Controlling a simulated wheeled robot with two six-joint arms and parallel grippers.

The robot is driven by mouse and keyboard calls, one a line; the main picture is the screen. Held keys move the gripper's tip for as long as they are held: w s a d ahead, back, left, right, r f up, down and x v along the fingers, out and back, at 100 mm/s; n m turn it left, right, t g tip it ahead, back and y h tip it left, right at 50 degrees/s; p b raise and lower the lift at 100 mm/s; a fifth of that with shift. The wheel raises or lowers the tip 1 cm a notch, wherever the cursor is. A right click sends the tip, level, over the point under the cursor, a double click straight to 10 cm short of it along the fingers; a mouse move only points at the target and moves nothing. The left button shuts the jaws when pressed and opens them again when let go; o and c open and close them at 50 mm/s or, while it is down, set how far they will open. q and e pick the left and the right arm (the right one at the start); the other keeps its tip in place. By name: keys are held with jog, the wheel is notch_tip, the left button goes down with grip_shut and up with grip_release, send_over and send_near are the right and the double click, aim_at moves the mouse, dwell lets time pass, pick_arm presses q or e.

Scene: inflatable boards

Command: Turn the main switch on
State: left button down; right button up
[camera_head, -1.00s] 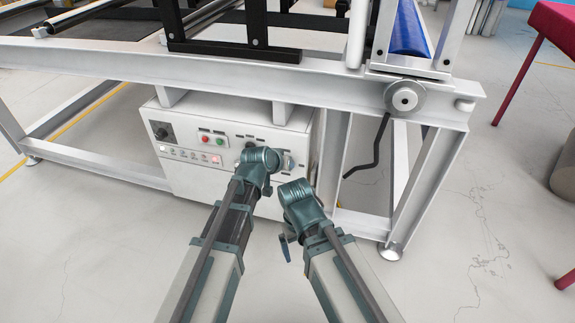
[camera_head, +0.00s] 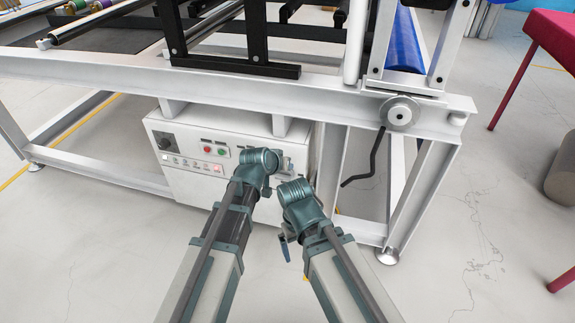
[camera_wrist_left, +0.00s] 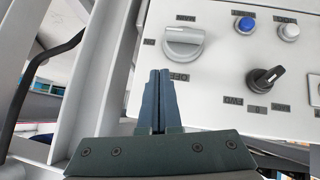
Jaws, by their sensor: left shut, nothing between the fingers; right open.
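The main switch (camera_wrist_left: 183,42) is a grey rotary knob on a white panel in the left wrist view, with labels beside it that appear upside down. Its grip bar lies roughly crosswise in that view. My left gripper (camera_wrist_left: 160,85) is shut and empty, its fingertips just below the knob near the "OFF" label; I cannot tell whether they touch. In the head view my left gripper (camera_head: 265,167) is at the right part of the white control box (camera_head: 190,185), hiding some of its face. My right gripper (camera_head: 286,243) is open, lower and in front of the box.
A black selector knob (camera_wrist_left: 266,76) and a blue button (camera_wrist_left: 244,23) are near the switch. A white frame beam (camera_head: 330,97) runs above the box, and a frame leg (camera_head: 425,185) stands at right. A bent black crank handle (camera_head: 377,160) hangs there. Open floor lies left.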

pick_arm(q)
jog(key=d+p+v, duration=0.1)
jog(key=p+v, duration=0.4)
jog(key=v, duration=0.4)
jog(key=shift+s, duration=0.35)
jog(key=shift+s+d, duration=0.1)
jog(key=s+a+f+m+g+y+p, duration=0.1)
jog(key=s+a+f+g+y, duration=0.2)
jog(key=s, duration=0.6)
jog(key=s+a+f+g+y+p, duration=0.1)
jog(key=s+a+f+g+y, duration=0.25)
jog(key=s, duration=0.65)
notch_tip(320, 180, up, 35)
jog(key=g+p, duration=0.1)
jog(key=p, duration=3.2)
jog(key=shift+a+f+g+h, duration=0.15)
jog(key=shift+a+g+h, duration=0.1)
jog(key=shift+g+h, duration=0.1)
jog(key=shift+f, duration=0.1)
